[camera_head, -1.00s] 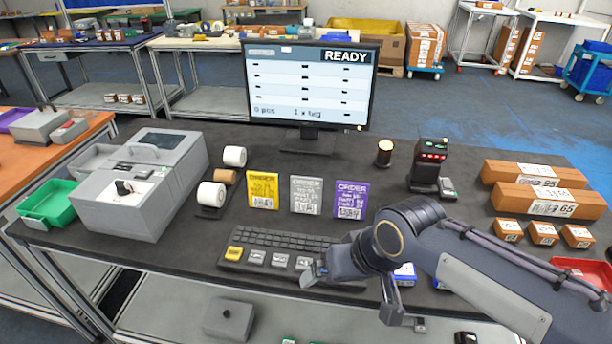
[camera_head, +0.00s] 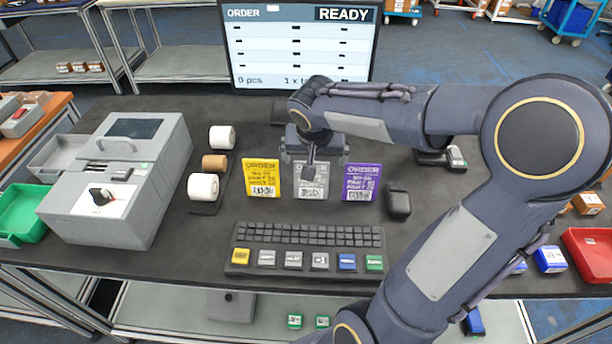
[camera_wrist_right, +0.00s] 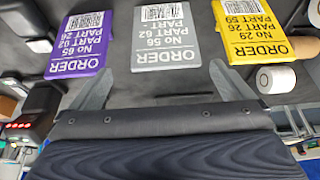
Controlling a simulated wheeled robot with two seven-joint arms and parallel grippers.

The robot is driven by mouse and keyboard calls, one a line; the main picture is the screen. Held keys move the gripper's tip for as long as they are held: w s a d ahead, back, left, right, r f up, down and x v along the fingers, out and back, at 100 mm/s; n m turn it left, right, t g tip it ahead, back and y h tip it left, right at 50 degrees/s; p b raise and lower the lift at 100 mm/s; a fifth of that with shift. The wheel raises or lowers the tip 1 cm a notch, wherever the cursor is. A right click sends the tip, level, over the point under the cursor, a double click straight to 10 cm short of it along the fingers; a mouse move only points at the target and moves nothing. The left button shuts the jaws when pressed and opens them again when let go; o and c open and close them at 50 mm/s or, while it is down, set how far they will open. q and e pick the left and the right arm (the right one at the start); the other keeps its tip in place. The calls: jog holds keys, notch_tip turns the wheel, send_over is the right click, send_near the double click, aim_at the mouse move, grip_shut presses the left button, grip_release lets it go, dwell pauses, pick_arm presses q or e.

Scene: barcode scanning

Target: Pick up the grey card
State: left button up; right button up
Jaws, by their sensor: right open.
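The grey card (camera_head: 311,184) stands on the dark table between the yellow card (camera_head: 262,178) and the purple card (camera_head: 361,182). My right gripper (camera_head: 312,165) is over the grey card in the head view and hides part of its upper half. In the right wrist view the grey card (camera_wrist_right: 165,38) lies ahead, between the lines of the two open fingers (camera_wrist_right: 163,85). The fingers appear apart from it, with nothing between them. The purple card (camera_wrist_right: 80,44) and yellow card (camera_wrist_right: 250,30) flank it. My left gripper is not in view.
A keyboard (camera_head: 308,236) with coloured keys lies in front of the cards. Label rolls (camera_head: 203,187) and a grey machine (camera_head: 122,180) stand left. A black device (camera_head: 398,201) sits right of the purple card. The monitor (camera_head: 300,50) stands behind.

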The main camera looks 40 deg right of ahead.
send_over(317, 189)
jog(key=w, duration=0.2)
jog(key=f, duration=0.5)
jog(key=shift+w+f+p, duration=0.2)
jog(key=shift+p, duration=0.15)
jog(key=c, duration=1)
jog(key=shift+r, duration=0.15)
